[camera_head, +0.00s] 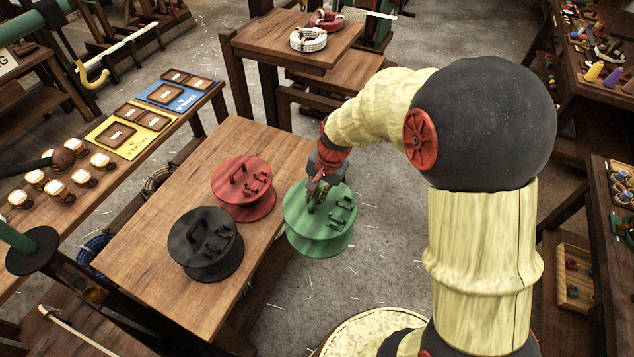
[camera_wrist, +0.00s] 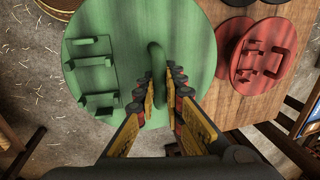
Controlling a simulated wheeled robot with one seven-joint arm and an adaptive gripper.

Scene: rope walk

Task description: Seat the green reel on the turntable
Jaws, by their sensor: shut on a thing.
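The green reel (camera_head: 336,220) hangs in the air just past the right edge of the wooden table (camera_head: 200,150), with floor below it. It looks roughly level. My gripper (camera_head: 318,193) is over its top and shut on its upright handle. In the wrist view the green reel (camera_wrist: 95,70) fills the upper left, and the handle (camera_wrist: 156,70) stands between the fingers of my gripper (camera_wrist: 160,95). I cannot make out a turntable for certain in either view.
A red reel (camera_head: 246,186) and a black reel (camera_head: 204,240) stand on the table, left of the green one. A higher table (camera_head: 285,40) with rope coils is behind. A bench (camera_head: 80,215) with lamps and signs runs along the left. Open floor (camera_head: 400,220) lies to the right.

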